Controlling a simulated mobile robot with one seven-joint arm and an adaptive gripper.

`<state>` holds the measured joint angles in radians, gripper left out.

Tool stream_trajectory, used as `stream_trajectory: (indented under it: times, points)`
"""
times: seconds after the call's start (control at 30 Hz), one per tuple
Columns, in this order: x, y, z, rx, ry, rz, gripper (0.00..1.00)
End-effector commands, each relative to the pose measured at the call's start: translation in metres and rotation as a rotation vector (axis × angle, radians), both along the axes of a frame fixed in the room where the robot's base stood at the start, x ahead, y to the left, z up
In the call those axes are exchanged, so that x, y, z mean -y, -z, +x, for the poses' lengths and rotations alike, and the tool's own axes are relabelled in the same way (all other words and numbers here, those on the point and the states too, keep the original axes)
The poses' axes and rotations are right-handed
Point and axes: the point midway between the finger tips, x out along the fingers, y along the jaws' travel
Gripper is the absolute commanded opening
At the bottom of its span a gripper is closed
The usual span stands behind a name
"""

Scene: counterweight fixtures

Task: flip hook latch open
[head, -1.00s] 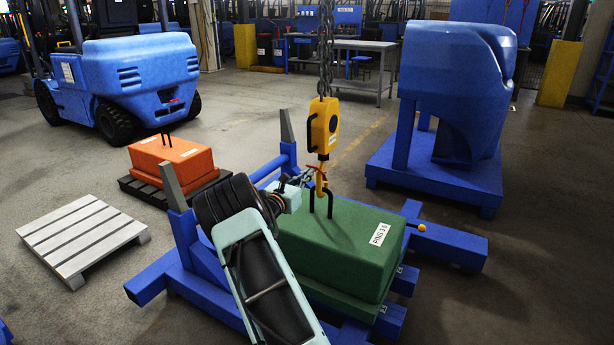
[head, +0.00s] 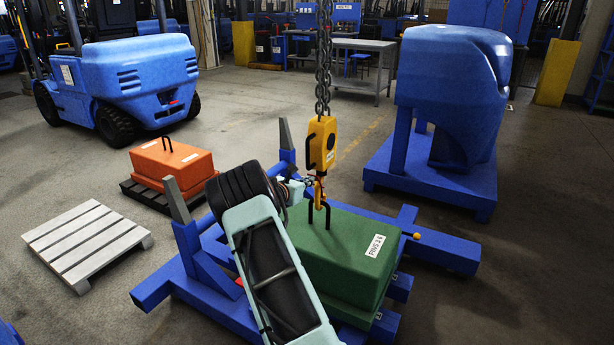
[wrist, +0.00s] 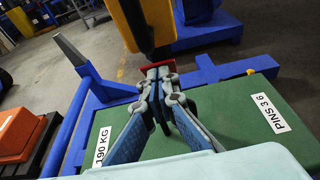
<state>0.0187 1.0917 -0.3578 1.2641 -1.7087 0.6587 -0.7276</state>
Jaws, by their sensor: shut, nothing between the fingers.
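The yellow hoist block (head: 322,143) hangs on a chain, with an orange-yellow hook (head: 318,192) below it at the black handle (head: 326,213) of the green counterweight (head: 340,250). In the wrist view, the red latch (wrist: 152,70) shows just beyond my fingertips, beneath the hoist block (wrist: 134,22). My gripper (wrist: 160,72) is shut and empty, its tips at the latch; whether they touch it I cannot tell. In the head view my gripper (head: 306,182) is just left of the hook. The latch's angle is partly hidden by the fingers.
A blue frame (head: 420,232) with upright posts surrounds the green counterweight. An orange counterweight (head: 172,160) sits on a dark pallet at left, near an empty grey pallet (head: 85,240). A blue forklift (head: 135,80) and a large blue casting (head: 450,90) stand behind.

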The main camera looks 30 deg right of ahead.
Motion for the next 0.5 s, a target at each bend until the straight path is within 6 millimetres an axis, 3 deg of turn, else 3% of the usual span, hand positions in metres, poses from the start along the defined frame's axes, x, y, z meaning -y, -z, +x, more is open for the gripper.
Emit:
stream_trajectory:
  times: [0.03,0.5]
  points:
    - [0.002,-0.011,0.001,-0.011,0.001,0.024,0.0]
    - [0.012,-0.014,0.007,-0.042,0.001,0.069,0.0]
